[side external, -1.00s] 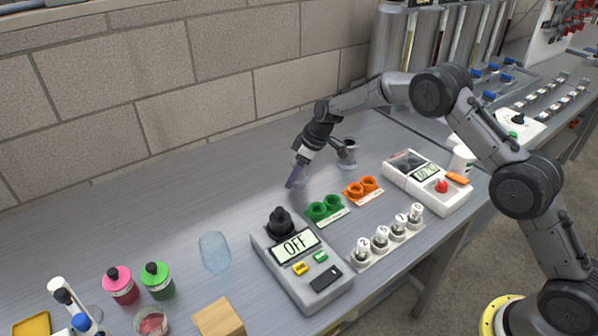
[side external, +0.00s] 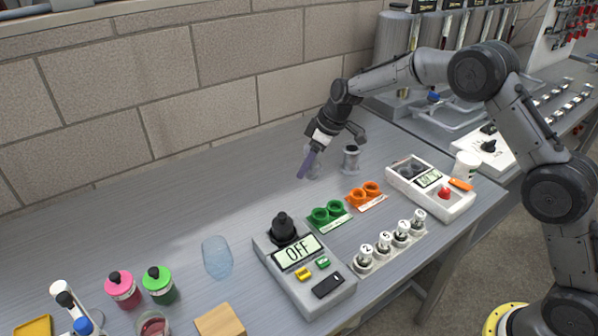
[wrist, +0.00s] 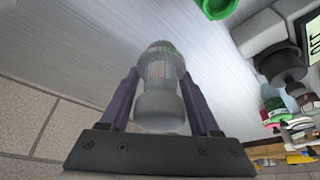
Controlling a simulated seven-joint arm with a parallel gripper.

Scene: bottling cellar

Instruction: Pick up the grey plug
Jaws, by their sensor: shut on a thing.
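My gripper (side external: 306,172) has its purple fingers on either side of a grey plug (wrist: 160,100), gripped between them in the wrist view. The plug has a rounded near end, a narrower neck and a banded far part with a little green at its end.
Green rings (side external: 327,214) and orange rings (side external: 365,195) lie in front to the right. A device reading OFF (side external: 318,286), numbered white-capped vials (side external: 384,243) and a white meter (side external: 448,204) stand nearer. The bench (side external: 215,205) left of my gripper is clear.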

